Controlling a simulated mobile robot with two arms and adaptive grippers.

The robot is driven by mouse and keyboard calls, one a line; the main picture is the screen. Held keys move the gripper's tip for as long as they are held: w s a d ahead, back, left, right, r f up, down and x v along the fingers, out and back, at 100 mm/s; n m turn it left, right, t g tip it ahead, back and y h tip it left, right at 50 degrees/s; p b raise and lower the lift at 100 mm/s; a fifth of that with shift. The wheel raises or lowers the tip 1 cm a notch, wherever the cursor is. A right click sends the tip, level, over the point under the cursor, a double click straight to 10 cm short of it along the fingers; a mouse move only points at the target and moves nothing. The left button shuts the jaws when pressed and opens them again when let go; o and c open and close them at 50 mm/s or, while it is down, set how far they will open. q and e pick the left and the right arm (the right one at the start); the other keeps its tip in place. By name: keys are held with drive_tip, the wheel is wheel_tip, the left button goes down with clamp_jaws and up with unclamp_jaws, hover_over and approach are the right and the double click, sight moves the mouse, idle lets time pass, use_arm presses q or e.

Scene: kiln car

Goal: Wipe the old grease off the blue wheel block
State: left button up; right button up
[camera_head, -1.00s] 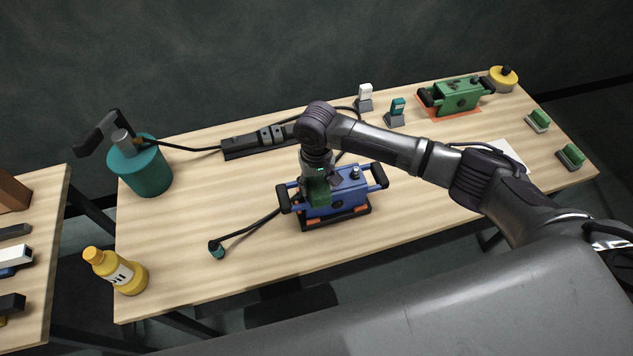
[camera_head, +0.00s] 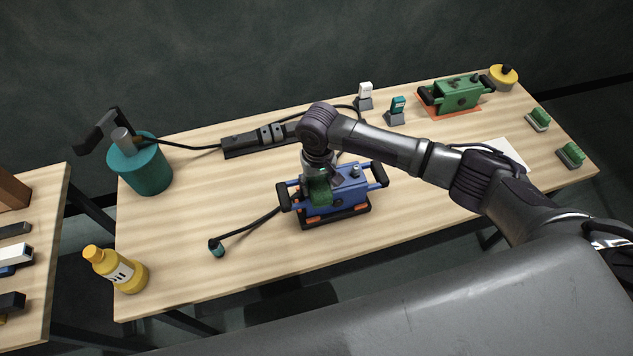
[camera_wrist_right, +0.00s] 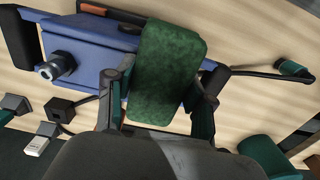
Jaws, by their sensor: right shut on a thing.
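The blue wheel block (camera_head: 345,199) with black side handles sits on a dark base with orange parts in the middle of the wooden table. It also shows in the right wrist view (camera_wrist_right: 85,50). My right gripper (camera_head: 319,183) is over the block's left part. It is shut on a green cloth-like pad (camera_wrist_right: 165,75), which also shows in the head view (camera_head: 320,192). The pad lies over or against the block's top; exact contact is hard to tell. The gripper and pad hide part of the block's top. No grease is clearly visible. My left gripper is not in view.
A teal can (camera_head: 145,172) and a yellow bottle (camera_head: 122,273) stand at the left. A black power strip (camera_head: 250,145) lies behind. A green block (camera_head: 456,95) sits at the back right. A cable with a teal end (camera_head: 216,247) lies left of the blue block.

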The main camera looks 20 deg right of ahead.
drive_tip(key=shift+d+r+p, duration=0.15)
drive_tip(key=shift+d+p, duration=0.25)
drive_tip(key=shift+d, duration=0.4)
drive_tip(key=shift+d+p, duration=0.5)
drive_tip(key=shift+d, duration=0.8)
drive_tip(key=shift+a, duration=1)
drive_tip(key=shift+s+a+f+p, duration=0.1)
drive_tip(key=shift+a+p, duration=0.05)
drive_tip(key=shift+a, duration=0.5)
drive_tip(key=shift+a+f+p, duration=0.1)
drive_tip(key=shift+a+p, duration=0.05)
drive_tip(key=shift+a, duration=0.5)
drive_tip(key=shift+d, duration=0.1)
